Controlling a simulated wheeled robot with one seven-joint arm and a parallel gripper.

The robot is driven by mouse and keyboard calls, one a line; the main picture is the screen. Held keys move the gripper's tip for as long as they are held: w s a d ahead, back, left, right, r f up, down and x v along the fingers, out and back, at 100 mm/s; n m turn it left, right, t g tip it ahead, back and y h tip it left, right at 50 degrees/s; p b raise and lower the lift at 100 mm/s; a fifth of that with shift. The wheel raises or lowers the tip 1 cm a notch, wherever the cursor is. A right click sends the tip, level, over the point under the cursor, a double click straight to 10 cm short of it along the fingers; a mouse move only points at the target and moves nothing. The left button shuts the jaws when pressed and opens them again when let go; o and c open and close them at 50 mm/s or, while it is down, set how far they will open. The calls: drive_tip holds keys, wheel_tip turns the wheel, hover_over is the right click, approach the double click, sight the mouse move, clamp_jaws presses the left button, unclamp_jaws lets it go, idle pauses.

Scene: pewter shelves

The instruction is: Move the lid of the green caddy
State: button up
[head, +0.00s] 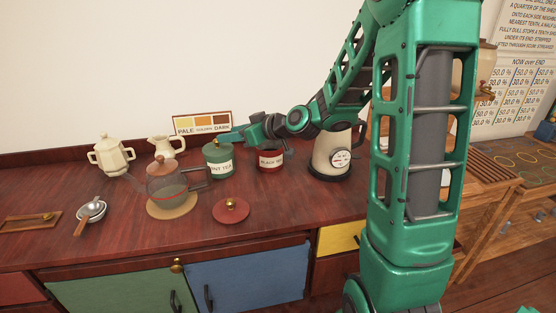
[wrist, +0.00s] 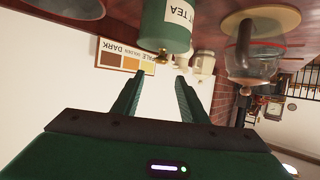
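The green caddy (head: 219,168) stands upright on the wooden counter with its green lid (head: 212,148) on top. A brass knob is on the lid. In the wrist view, which is upside down, the caddy (wrist: 174,22) hangs at the top with its knob (wrist: 163,55) ahead of my fingers. My gripper (wrist: 157,88) is open and nothing is between its fingers. In the head view my gripper (head: 246,134) is just right of and slightly above the caddy lid, apart from the knob. The exact gap is hard to judge.
A red caddy (head: 270,162) stands close on the right; a red lid (head: 231,213) lies in front. A glass teapot (head: 166,184) on a round mat is left. A kettle (head: 331,158) stands right, a colour card (head: 202,124) behind. Bare counter (head: 290,210) lies at the front right.

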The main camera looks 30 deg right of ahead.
drive_tip(key=s+d+f+m+g+h, duration=0.1)
drive_tip(key=s+d+m+g, duration=0.3)
drive_tip(key=s, duration=1)
drive_tip(key=s+d+f+m+g+h, duration=0.2)
drive_tip(key=s+d+m+g+h, duration=0.1)
drive_tip(key=s, duration=1.1)
drive_tip(key=s+d+f+m+g+h, duration=0.2)
drive_tip(key=s+d+m+g, duration=0.2)
drive_tip(key=s, duration=1)
drive_tip(key=shift+d+m+g, duration=0.4)
drive_tip(key=shift+d+g, duration=0.3)
drive_tip(key=shift+d, duration=0.3)
drive_tip(key=shift+w+f, duration=0.2)
drive_tip(key=shift+w, duration=0.5)
